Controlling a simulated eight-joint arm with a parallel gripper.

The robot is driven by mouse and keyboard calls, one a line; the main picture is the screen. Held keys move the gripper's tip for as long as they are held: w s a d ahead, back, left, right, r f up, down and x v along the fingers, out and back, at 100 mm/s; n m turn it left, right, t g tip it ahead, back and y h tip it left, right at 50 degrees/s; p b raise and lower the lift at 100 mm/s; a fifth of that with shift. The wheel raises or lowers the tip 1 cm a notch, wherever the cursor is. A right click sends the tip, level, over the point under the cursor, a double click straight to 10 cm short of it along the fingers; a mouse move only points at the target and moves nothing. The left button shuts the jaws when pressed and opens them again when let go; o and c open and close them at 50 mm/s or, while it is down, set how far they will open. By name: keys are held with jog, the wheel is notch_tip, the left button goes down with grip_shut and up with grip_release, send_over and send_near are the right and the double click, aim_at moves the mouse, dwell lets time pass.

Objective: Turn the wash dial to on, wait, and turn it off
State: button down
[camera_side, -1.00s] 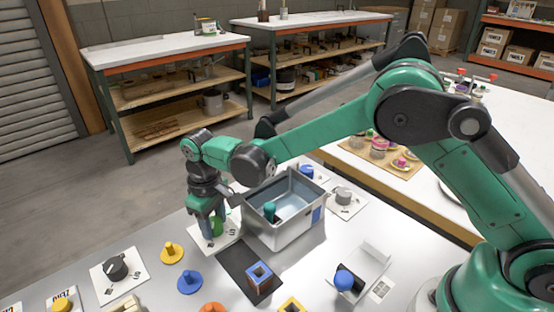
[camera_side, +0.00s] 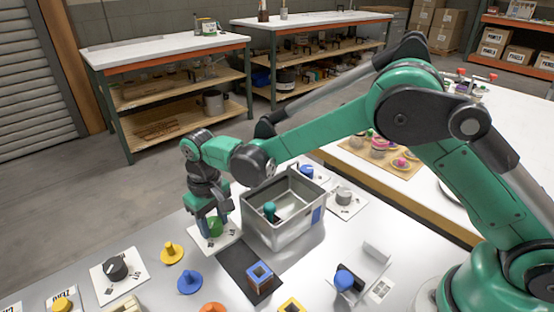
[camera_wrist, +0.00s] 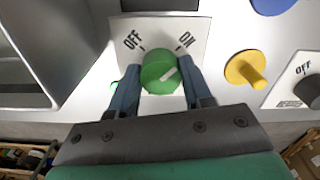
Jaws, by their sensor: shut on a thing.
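The green wash dial (camera_wrist: 160,74) sits on a white plate (camera_wrist: 196,25) marked OFF at left and ON at right in the wrist view. Its white pointer line slants up and right, towards the ON side. My gripper (camera_wrist: 157,88) is shut on the dial, one blue finger on each side. In the side view, the green dial (camera_side: 215,227) shows between the fingers of my gripper (camera_side: 213,228), just left of the metal bin. The plate (camera_side: 232,236) is partly hidden there by my gripper.
A grey metal bin (camera_side: 290,238) holding a teal piece (camera_side: 269,211) stands right beside the dial plate. A black dial (camera_side: 116,268), a yellow peg (camera_side: 172,253) and a blue peg (camera_side: 190,281) lie to the left. A dark mat (camera_side: 236,262) with a blue-topped block (camera_side: 260,273) is in front.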

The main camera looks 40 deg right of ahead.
aim_at(214, 222)
jog(key=shift+c, duration=1.8)
grip_release()
jog(key=shift+r, duration=2.8)
jog(key=shift+d+r, duration=0.1)
jog(key=s+d+r+m+t, duration=0.1)
jog(key=s+d+r+t, duration=0.2)
jog(key=s+d, duration=0.3)
jog(key=s+d+r+m+t, duration=0.1)
jog(key=s+d+r+t, duration=0.3)
jog(key=s+d, duration=0.3)
jog(key=shift+s+d, duration=0.3)
jog(key=shift+d, duration=0.75)
